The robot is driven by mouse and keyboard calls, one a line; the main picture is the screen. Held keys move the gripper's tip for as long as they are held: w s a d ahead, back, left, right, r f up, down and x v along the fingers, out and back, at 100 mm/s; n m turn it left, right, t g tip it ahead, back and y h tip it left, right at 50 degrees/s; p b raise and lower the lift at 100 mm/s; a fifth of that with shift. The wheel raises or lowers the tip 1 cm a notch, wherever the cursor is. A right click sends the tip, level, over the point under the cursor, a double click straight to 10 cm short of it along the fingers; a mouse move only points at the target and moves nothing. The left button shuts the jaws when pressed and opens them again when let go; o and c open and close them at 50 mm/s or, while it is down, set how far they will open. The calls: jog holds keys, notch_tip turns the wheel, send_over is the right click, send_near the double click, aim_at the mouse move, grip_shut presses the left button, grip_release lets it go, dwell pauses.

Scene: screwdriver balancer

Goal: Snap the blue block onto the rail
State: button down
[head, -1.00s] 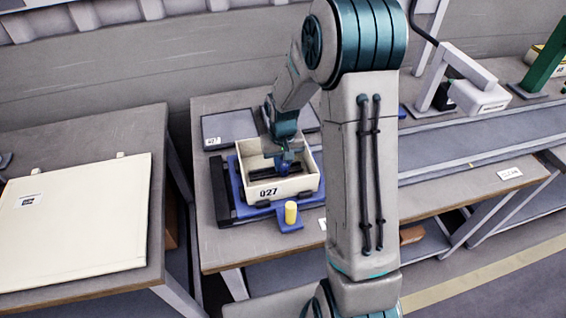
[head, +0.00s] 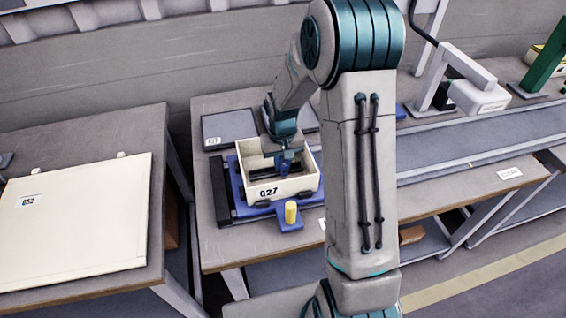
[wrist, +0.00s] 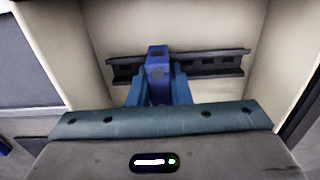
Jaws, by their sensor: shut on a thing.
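The blue block (wrist: 158,62) is between the fingers of my gripper (wrist: 159,82) in the wrist view. My gripper is shut on it. The dark slotted rail (wrist: 208,64) runs across the inside of the cream box and passes behind the block. The block overlaps the rail in the picture; I cannot tell whether they touch. In the head view my gripper (head: 286,163) reaches down into the open cream box (head: 285,189) marked 027, and the block is too small there to tell apart from the fingers.
The box sits on a blue fixture (head: 236,182) with a yellow cylinder (head: 291,212) at its front. A dark flat panel (head: 228,127) lies behind it. A conveyor (head: 460,148) is to the right. A cream board (head: 80,215) lies on the left table. The box walls stand close around my gripper.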

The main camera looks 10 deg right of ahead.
jog(key=shift+s+f, duration=0.55)
jog(key=shift+f, duration=0.3)
jog(key=c, duration=1.4)
grip_release()
jog(key=shift+o, duration=0.7)
jog(key=w+r, duration=0.1)
jog(key=w+r+b, duration=0.1)
jog(key=r, duration=0.1)
jog(key=shift+w+d+r, duration=0.1)
jog(key=shift+r, duration=0.15)
notch_tip(320, 180, up, 12)
jog(key=s, duration=0.1)
jog(key=shift+s, duration=0.15)
jog(key=shift+r, duration=0.1)
notch_tip(320, 180, up, 6)
jog(key=p, duration=0.4)
jog(key=shift+r+p, duration=0.25)
jog(key=shift+p, duration=0.15)
